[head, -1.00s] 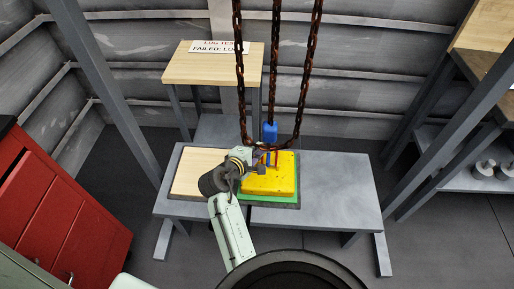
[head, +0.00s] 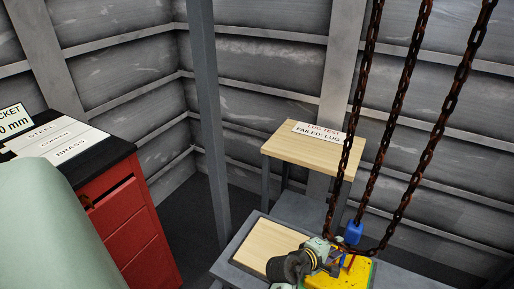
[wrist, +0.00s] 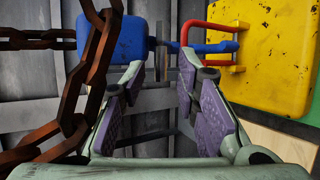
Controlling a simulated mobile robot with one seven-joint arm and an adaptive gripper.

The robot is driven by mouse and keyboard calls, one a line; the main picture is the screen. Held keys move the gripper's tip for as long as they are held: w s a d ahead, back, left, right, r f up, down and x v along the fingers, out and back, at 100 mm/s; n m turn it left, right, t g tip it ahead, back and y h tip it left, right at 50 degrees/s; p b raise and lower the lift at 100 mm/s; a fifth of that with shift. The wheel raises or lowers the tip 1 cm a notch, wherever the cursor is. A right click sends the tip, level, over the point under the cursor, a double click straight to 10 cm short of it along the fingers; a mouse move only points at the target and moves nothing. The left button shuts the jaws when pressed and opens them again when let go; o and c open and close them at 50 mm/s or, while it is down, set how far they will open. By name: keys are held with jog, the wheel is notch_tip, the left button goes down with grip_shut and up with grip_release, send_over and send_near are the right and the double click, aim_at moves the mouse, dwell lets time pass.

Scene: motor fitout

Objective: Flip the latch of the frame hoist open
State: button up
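The frame hoist's chains (head: 362,150) hang to a blue hook block (head: 353,232) above the yellow block (head: 352,277). In the wrist view, the blue hook block (wrist: 117,36) is at upper left, and a blue hook (wrist: 212,47) reaches right to the red loop (wrist: 205,32) of the yellow block (wrist: 265,70). A thin dark grey bar (wrist: 163,62) by the hook may be the latch; I cannot tell its state. My gripper (wrist: 162,66) is open, its fingertips apart just short of the hook. It also shows beside the yellow block in the head view (head: 332,262).
Rusty chain (wrist: 80,95) hangs close to the left finger. The grey bench (head: 232,268) holds a wooden board (head: 266,248). Behind stands a small wooden table (head: 290,150) with a sign. A red cabinet (head: 125,225) and a grey post (head: 207,130) are to the left.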

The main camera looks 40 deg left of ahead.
jog(key=s+a+m+t+b, duration=0.15)
jog(key=s+t+b, duration=0.25)
jog(key=s+b, duration=0.85)
jog(key=a+r+n+g+y, duration=0.15)
jog(key=a+n+y, duration=0.25)
jog(key=a+y, duration=0.85)
jog(key=s+a+r+g+y+p, duration=0.2)
jog(key=s+a+r+y, duration=0.3)
jog(key=a+r, duration=0.4)
jog(key=shift+a+g+p, duration=0.15)
jog(key=shift+g+p, duration=0.2)
jog(key=shift+p, duration=0.2)
jog(key=shift+s+y, duration=0.1)
jog(key=shift+y, duration=0.15)
